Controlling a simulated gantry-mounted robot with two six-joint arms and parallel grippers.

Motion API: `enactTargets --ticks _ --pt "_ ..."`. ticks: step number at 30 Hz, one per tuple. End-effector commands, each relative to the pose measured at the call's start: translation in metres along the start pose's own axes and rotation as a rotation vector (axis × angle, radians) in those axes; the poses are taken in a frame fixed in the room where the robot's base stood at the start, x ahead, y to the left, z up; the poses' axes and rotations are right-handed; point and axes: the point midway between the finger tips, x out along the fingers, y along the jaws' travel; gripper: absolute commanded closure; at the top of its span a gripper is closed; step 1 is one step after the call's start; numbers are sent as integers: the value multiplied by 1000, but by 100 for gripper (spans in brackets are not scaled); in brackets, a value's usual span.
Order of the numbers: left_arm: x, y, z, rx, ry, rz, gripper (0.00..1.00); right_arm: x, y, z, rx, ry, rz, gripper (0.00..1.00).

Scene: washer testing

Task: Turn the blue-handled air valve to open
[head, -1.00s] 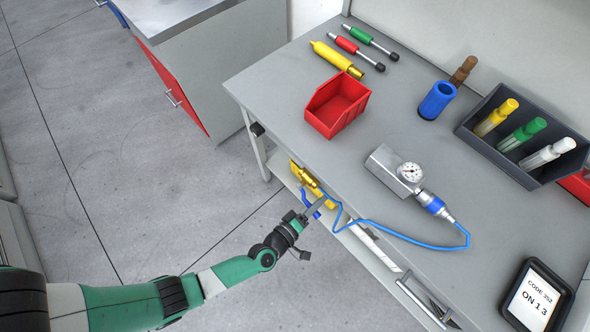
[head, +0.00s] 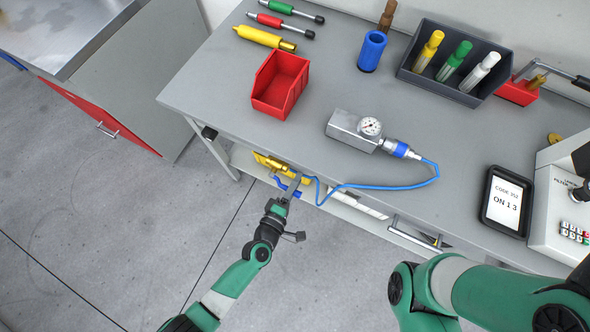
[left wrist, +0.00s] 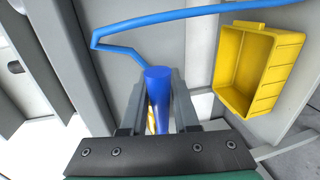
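The blue valve handle (head: 289,190) shows below the front edge of the workbench, by yellow and brass-coloured parts (head: 272,163). My left gripper (head: 291,193) reaches up to it from below. In the left wrist view the blue handle (left wrist: 158,88) stands between the two fingers of my left gripper (left wrist: 159,108), which lie close along both its sides. The gripper looks shut on the handle, though the contact faces are hidden. The valve body behind the handle is mostly hidden. My right arm comes in at the lower right, and its gripper is not clearly in view.
A blue hose (head: 365,187) runs from the valve area to a gauge block (head: 350,129) on the bench. A yellow bin (left wrist: 258,65) hangs right of the handle. Floor is clear at left.

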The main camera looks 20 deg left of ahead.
Motion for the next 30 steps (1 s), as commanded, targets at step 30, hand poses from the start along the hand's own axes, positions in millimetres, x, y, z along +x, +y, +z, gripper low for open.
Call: enactTargets --ticks 30 --pt "-104 3 1 2 -2 0 42 28 0 -26 0 0 0 18"
